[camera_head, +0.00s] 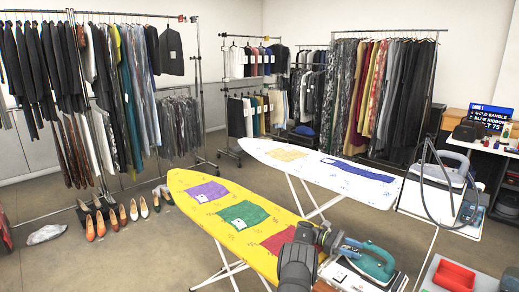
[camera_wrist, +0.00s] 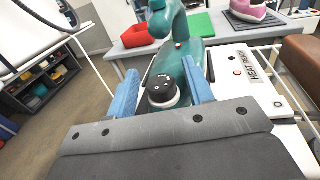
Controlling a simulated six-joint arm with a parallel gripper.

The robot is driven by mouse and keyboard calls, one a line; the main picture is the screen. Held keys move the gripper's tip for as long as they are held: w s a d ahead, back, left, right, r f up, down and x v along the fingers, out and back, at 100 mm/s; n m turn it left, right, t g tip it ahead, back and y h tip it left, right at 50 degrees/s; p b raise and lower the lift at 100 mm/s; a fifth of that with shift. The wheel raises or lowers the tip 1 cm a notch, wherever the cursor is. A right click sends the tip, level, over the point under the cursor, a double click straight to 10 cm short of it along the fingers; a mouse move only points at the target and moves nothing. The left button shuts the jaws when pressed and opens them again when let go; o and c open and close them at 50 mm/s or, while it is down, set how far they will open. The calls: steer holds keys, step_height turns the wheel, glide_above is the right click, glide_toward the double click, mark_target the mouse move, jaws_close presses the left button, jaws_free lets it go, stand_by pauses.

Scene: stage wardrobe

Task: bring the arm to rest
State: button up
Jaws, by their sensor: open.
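My gripper (camera_head: 350,246) is at the teal iron (camera_head: 374,263) on the end of the yellow ironing board (camera_head: 190,178). In the wrist view my gripper (camera_wrist: 160,70) has its two blue fingers apart, one on each side of the black dial of the iron (camera_wrist: 197,50). I cannot tell whether either finger touches the iron. The iron stands on a white rest marked "HEAT READY" (camera_wrist: 262,72). My arm hides part of the board's near end.
Purple, green and red cloths lie on the yellow board. A white ironing board (camera_head: 250,146) stands behind it, with another iron (camera_head: 450,168) at its right end. A red tray (camera_head: 454,275) is on a grey table at lower right. Clothes racks and shoes are at left.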

steer(key=shift+n+t+h, duration=0.7)
steer(key=shift+n+t, duration=0.1)
steer(key=shift+t, duration=0.3)
